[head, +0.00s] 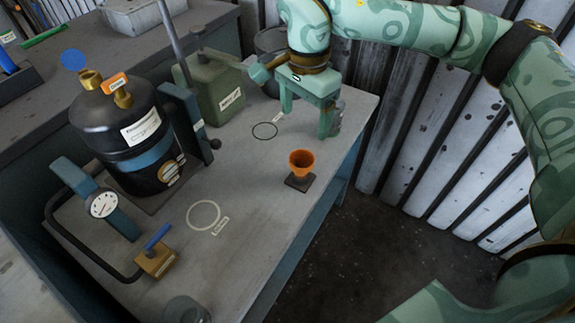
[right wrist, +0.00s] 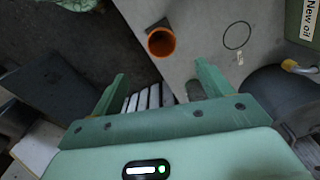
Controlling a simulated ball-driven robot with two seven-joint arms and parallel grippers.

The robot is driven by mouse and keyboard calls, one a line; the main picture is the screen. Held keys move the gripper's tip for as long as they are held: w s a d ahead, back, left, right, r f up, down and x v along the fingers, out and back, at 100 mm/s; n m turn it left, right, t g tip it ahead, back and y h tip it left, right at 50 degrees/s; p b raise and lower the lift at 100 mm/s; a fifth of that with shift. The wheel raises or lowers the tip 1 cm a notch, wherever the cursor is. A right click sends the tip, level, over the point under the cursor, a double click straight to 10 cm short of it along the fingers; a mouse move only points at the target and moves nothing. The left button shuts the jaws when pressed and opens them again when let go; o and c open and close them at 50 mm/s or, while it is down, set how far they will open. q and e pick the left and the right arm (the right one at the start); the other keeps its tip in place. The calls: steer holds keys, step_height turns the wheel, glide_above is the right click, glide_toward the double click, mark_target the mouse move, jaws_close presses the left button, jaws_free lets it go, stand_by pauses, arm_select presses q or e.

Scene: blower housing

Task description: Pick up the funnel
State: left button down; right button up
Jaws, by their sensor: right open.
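The orange funnel (head: 301,162) stands upright on a small dark square base near the right edge of the grey table (head: 250,215). In the right wrist view the funnel (right wrist: 161,42) shows from above, beyond my fingertips. My right gripper (head: 305,118) is open and empty, above the table behind the funnel and apart from it. In the right wrist view its two green fingers (right wrist: 164,78) are spread wide. My left gripper is not in view.
A black tank (head: 120,125) with brass fittings and a gauge stands at the left. A green can (head: 215,90) stands behind. A brass valve block (head: 156,260) lies at the front left. A ring mark (head: 204,215) lies on clear tabletop. A corrugated wall is at the right.

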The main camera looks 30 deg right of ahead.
steer(key=b, duration=0.3)
glide_above(301, 159)
steer(key=f, duration=0.6)
steer(key=shift+s, duration=0.2)
step_height(301, 159, down, 5)
steer(key=shift+w+r+b, duration=0.1)
steer(key=shift+b, duration=0.7)
step_height(301, 159, down, 5)
steer(key=b, duration=0.3)
steer(key=shift+w+f+b, duration=0.1)
steer(key=shift+f+b, duration=0.3)
steer(key=shift+f, duration=0.05)
steer(key=shift+r, duration=0.2)
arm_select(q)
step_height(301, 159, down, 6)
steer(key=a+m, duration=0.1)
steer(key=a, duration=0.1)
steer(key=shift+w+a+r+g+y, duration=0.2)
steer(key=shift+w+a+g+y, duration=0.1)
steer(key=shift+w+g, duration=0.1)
arm_select(e)
steer(key=c, duration=0.8)
